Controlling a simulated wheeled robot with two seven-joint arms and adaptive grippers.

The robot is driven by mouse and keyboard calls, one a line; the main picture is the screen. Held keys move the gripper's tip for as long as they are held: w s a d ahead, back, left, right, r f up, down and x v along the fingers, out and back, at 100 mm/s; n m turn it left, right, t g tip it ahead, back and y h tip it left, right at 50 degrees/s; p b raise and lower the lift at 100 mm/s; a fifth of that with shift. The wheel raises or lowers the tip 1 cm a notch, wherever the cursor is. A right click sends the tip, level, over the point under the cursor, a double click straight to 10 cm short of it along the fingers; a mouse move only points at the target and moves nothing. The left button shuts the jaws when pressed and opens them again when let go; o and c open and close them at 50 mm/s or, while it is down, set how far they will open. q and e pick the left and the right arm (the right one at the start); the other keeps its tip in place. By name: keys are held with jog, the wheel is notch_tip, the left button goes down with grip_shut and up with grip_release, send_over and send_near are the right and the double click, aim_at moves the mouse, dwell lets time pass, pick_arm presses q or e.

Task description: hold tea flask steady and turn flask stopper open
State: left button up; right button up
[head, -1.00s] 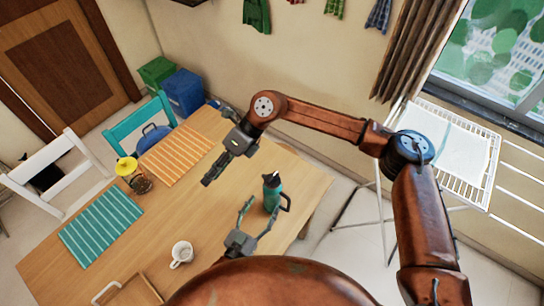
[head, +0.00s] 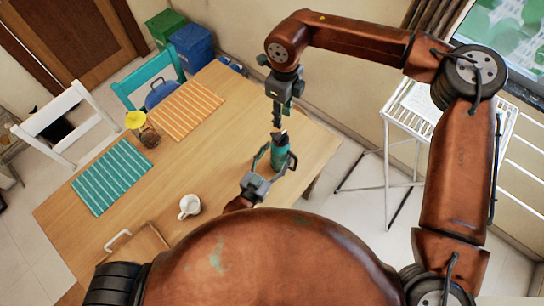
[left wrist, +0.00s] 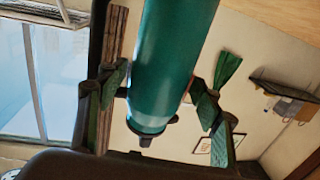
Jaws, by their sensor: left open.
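The teal tea flask (head: 280,157) stands upright near the table's right end, its dark handle on the right. Its stopper (head: 280,134) is at the top, partly hidden by my right gripper. My left gripper (head: 268,160) is low beside the flask, its fingers spread. In the left wrist view, the flask (left wrist: 172,65) lies between the open fingers (left wrist: 160,100), with gaps showing on both sides. My right gripper (head: 277,124) points down directly over the stopper, its fingers seen edge-on. I cannot tell whether it touches the stopper.
A white mug (head: 189,206) stands left of my left gripper. A white rack (head: 412,115) stands beyond the table's right end.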

pick_arm(q)
jog(key=shift+x, duration=1.2)
jog(key=shift+c, duration=0.6)
jog(key=c, duration=1.3)
